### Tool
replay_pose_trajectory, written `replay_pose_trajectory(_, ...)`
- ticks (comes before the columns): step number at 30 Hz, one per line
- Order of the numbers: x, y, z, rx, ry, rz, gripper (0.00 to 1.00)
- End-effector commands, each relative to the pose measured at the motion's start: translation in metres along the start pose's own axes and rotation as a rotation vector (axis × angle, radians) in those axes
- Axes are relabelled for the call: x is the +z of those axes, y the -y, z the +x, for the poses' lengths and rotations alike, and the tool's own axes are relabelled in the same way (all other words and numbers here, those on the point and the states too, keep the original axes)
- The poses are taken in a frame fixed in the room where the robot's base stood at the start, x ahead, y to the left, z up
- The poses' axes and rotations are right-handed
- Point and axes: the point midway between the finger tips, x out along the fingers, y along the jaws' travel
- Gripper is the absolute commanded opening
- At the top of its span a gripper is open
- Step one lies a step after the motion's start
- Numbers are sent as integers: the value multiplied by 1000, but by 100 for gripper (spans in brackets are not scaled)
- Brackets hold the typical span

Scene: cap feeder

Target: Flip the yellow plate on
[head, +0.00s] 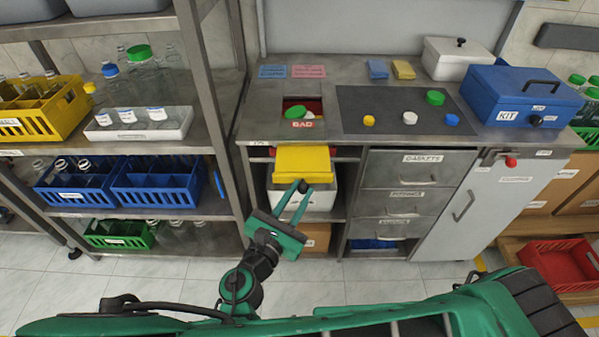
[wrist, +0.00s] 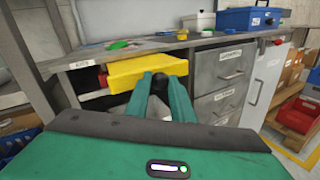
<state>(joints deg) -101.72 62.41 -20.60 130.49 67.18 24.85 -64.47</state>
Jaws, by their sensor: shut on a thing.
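The yellow plate (head: 303,161) juts out from the front of the grey workbench, below the bench top and left of the drawers. It also shows in the wrist view (wrist: 144,72), with a red part at its left end. My gripper (head: 303,187) is at the plate's front edge, its green fingers shut on a small dark knob (wrist: 159,80) there. The fingers hide part of the knob and of the plate's lower edge.
A white box (head: 318,200) stands on the shelf below the plate. The bench top has a "BAD" opening (head: 303,112), a dark mat (head: 385,96) with caps and a blue KIT box (head: 520,95). Racks with bottles and crates stand left. The floor in front is clear.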

Motion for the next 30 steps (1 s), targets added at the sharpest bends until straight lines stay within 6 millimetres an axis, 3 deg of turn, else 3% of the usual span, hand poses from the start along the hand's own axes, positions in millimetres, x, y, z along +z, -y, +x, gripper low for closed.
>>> replay_pose_trajectory(3, 1, 9, -23, 4, -5, -1, 0)
replay_pose_trajectory(6, 3, 13, -31, 3, -3, 0, 0)
replay_pose_trajectory(16, 3, 16, -35, 1, -3, 0, 0)
replay_pose_trajectory(17, 3, 16, -35, 1, -3, -1, 26)
replay_pose_trajectory(19, 3, 16, -35, 1, -3, -1, 40)
replay_pose_trajectory(30, 3, 15, -34, -2, 0, 0, 40)
